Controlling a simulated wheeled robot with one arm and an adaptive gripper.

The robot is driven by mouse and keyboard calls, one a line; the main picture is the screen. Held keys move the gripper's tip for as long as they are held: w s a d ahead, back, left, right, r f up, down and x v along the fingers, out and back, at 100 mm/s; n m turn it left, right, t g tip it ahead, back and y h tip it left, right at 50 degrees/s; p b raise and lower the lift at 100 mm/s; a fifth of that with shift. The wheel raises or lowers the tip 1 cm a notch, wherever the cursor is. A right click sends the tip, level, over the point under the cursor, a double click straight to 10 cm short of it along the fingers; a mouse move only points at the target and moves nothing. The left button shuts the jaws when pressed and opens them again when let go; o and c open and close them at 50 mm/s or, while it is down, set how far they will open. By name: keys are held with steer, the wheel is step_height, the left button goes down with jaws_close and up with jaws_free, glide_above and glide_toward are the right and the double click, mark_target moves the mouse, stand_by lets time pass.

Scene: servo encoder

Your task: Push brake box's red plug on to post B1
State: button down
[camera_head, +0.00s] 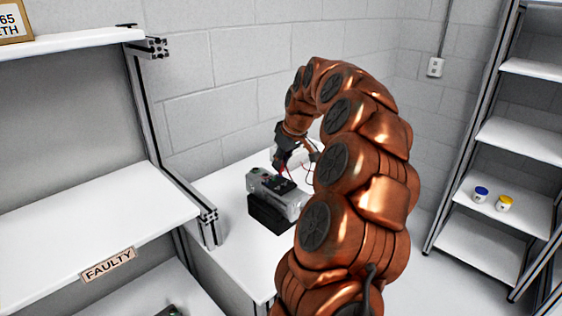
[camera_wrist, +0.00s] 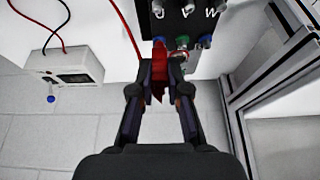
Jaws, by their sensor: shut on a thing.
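My gripper (camera_wrist: 156,88) is shut on a red plug (camera_wrist: 159,66) in the wrist view. The plug's tip is close to a row of posts on a black terminal panel (camera_wrist: 172,22); I cannot tell whether it touches a post. Letters on the panel appear upside down, and no B1 label is readable. In the head view my gripper (camera_head: 282,158) is over the top of a grey motor unit (camera_head: 285,201). A white box (camera_wrist: 65,77) with red and black leads, likely the brake box, shows in the wrist view.
The motor unit sits on a black block (camera_head: 270,217) on a white table (camera_head: 225,195). A shelf marked FAULTY (camera_head: 108,265) stands at left. A rack at right holds a blue-lidded jar (camera_head: 481,194) and a yellow-lidded jar (camera_head: 504,203).

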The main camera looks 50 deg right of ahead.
steer(key=shift+f, duration=0.2)
steer(key=c, duration=1.1)
jaws_free()
steer(key=shift+o, duration=0.2)
steer(key=shift+r, duration=0.1)
steer(key=shift+r+p, duration=0.5)
steer(key=shift+r, duration=2.9)
